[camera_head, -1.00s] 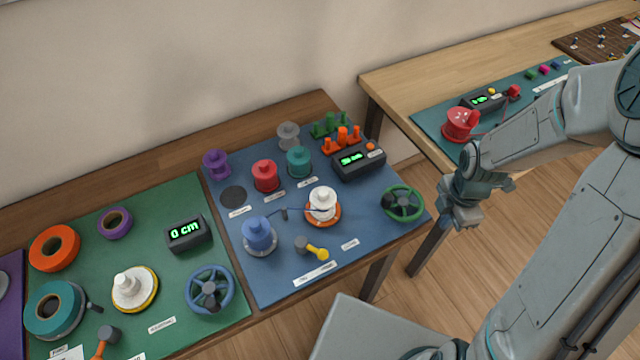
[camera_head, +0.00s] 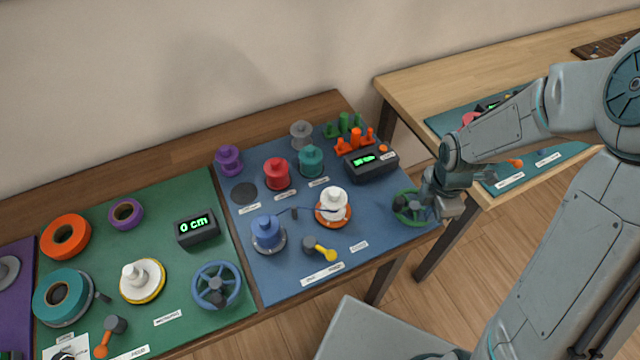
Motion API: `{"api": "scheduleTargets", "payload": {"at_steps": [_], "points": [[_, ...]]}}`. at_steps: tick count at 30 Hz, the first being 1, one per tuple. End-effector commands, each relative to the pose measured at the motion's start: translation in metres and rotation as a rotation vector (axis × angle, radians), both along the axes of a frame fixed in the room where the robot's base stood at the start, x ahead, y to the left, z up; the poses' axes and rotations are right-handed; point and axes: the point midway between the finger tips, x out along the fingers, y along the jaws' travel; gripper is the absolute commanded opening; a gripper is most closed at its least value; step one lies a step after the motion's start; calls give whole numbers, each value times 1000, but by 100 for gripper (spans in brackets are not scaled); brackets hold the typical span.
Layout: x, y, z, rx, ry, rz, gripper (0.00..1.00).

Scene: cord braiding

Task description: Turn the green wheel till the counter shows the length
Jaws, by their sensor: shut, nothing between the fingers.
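The green wheel (camera_head: 407,207) stands at the right end of the blue mat (camera_head: 300,262). My gripper (camera_head: 437,212) is at the right side of the wheel and hides part of it; I cannot tell whether it touches the rim. Its fingers look closed, with nothing held. The counter (camera_head: 371,163) is a dark box with small green lit digits, too small to read, at the back right of the mat. A blue spool (camera_head: 267,233) and a white spool on an orange base (camera_head: 333,207) stand on the mat, with a dark blue cord running between them.
A yellow-handled crank (camera_head: 322,249) lies at the mat's front. Red (camera_head: 277,174), teal (camera_head: 311,161) and purple (camera_head: 229,160) spools stand behind. A green mat (camera_head: 180,335) at left holds a blue wheel (camera_head: 216,287) and a "0 cm" counter (camera_head: 197,228).

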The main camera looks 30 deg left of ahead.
Motion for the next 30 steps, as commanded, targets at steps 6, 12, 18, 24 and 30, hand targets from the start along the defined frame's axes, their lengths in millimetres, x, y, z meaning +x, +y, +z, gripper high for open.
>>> {"api": "scheduleTargets", "payload": {"at_steps": [6,12,18,24,30], "points": [[0,0,0,0,0,0,23],[0,0,0,0,0,0,23],[1,0,7,1,-3,-2,23],[2,-1,42,1,-7,-4,23],[2,0,88,1,-7,-2,23]]}}
